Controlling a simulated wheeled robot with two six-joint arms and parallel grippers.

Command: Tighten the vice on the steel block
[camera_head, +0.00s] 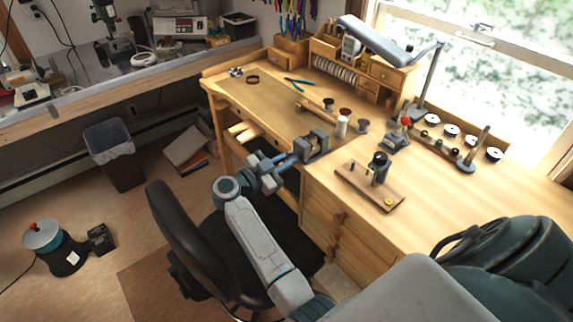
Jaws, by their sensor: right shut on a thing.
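The vice (316,146), dark grey with a lighter block-like part, sits at the front edge of the wooden workbench (262,103). The steel block cannot be told apart clearly from the vice jaws at this size. My right gripper (291,157) reaches up to the near side of the vice from the lower left. It is shut at the vice's front, on what appears to be the vice handle, which its fingers mostly hide. My left gripper is not in view.
A black office chair (168,240) stands close to my right arm. On the bench, a wooden stand with a dark tool (379,168) lies right of the vice, and a white spool (342,126) stands behind it. The bench's left part is mostly clear.

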